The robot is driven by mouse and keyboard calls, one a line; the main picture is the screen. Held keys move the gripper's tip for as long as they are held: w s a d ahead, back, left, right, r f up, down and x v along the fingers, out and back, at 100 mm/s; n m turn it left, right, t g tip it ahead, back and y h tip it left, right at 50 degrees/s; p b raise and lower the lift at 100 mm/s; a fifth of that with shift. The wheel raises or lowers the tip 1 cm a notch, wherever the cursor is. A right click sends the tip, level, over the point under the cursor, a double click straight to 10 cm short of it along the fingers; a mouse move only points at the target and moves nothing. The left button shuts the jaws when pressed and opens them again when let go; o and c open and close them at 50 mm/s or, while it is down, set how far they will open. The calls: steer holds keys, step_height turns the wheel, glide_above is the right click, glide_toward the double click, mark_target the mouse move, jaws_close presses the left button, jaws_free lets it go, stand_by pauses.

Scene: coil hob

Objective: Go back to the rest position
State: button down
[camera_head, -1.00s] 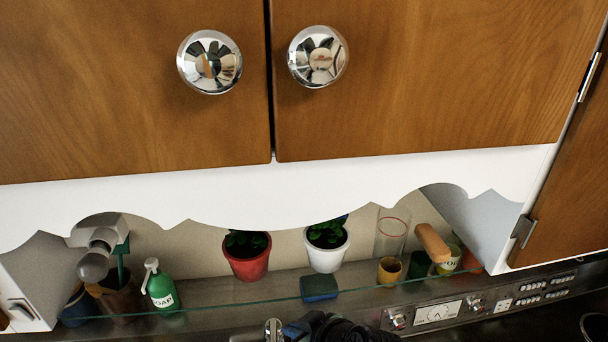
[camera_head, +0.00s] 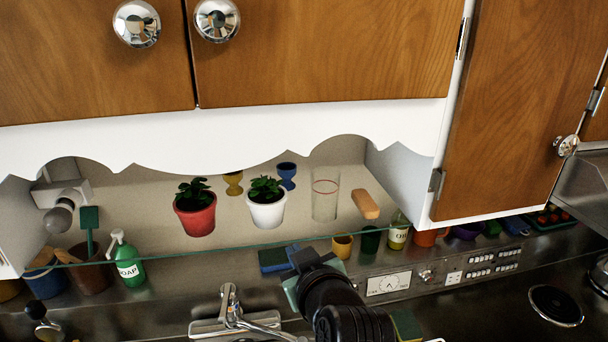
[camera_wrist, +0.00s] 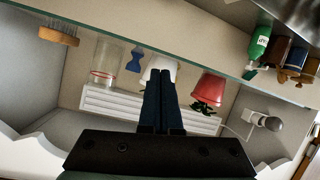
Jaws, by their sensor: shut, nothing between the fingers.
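My gripper (camera_wrist: 163,102) shows in the wrist view with its two dark fingers together and nothing between them. They overlap the view of the white pot (camera_wrist: 160,66). In the head view my dark arm (camera_head: 335,300) rises from the bottom edge in front of the counter. Its end is just below the glass shelf edge, near the blue sponge (camera_head: 273,260). The fingertips cannot be made out clearly there.
On the shelf are a red plant pot (camera_head: 195,216), a white plant pot (camera_head: 267,211), a clear glass (camera_head: 325,200) and a brush (camera_head: 365,204). A green soap bottle (camera_head: 128,264) stands left. Wooden cupboards (camera_head: 320,50) hang above. A tap (camera_head: 232,308) and hob (camera_head: 555,306) lie below.

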step_height(320, 180, up, 11)
steer(key=s+m+t+h+b, duration=0.1)
steer(key=m+t+b, duration=0.15)
steer(key=t, duration=0.25)
steer(key=s+d+r+m+t+h+b, duration=0.1)
steer(key=s+r+t+b, duration=0.4)
steer(key=s+r, duration=1.3)
steer(key=m+t+h, duration=0.1)
steer(key=m+t, duration=0.1)
steer(key=t, duration=0.2)
steer(key=shift+d+r+h+b, duration=0.3)
steer(key=shift+r+h, duration=0.1)
steer(key=shift+w+m, duration=0.1)
steer(key=shift+m, duration=0.15)
